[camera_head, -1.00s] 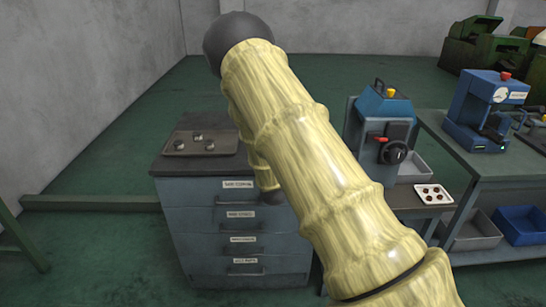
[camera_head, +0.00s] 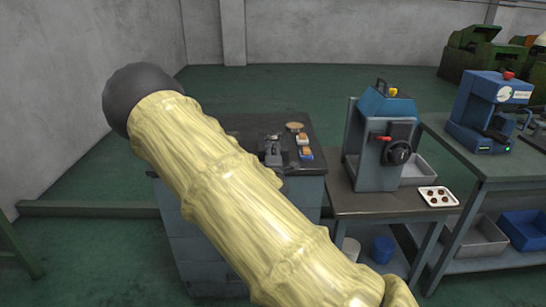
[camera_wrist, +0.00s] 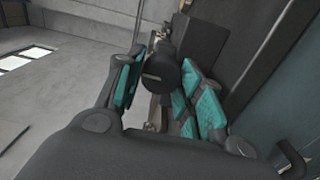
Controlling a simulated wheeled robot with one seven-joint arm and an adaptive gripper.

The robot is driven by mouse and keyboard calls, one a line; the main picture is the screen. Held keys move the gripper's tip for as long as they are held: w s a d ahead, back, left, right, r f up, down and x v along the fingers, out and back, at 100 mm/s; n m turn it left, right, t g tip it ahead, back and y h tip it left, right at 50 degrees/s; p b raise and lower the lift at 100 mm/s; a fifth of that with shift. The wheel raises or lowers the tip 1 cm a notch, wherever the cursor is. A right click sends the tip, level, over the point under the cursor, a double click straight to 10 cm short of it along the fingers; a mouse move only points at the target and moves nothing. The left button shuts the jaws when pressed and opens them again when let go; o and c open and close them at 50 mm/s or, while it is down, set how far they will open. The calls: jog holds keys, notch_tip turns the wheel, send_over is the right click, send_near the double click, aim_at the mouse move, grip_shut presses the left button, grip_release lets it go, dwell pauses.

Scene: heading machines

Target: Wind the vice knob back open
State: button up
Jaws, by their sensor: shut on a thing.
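The vice (camera_head: 272,151), a small grey metal device, stands on the dark top of the drawer cabinet in the head view, just right of my arm. In the wrist view my gripper (camera_wrist: 163,88) has its teal-padded fingers on both sides of a dark round knob (camera_wrist: 160,74), which I take to be the vice knob. The gripper is shut on it. The vice's body behind the knob is mostly hidden in the wrist view. My arm hides the gripper and the left of the cabinet top in the head view.
Next to the vice lie a round brush-like item (camera_head: 295,126) and small blocks (camera_head: 304,146). A blue-topped machine (camera_head: 385,130) stands on a bench to the right, with a white tray (camera_head: 438,197) in front. A blue press (camera_head: 487,110) stands farther right.

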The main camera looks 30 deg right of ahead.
jog(key=shift+n, duration=0.3)
jog(key=shift+f, duration=0.1)
jog(key=o, duration=1)
jog(key=shift+s, duration=0.15)
jog(key=v, duration=1.1)
jog(key=shift+s+a, duration=0.2)
jog(key=shift+s, duration=0.15)
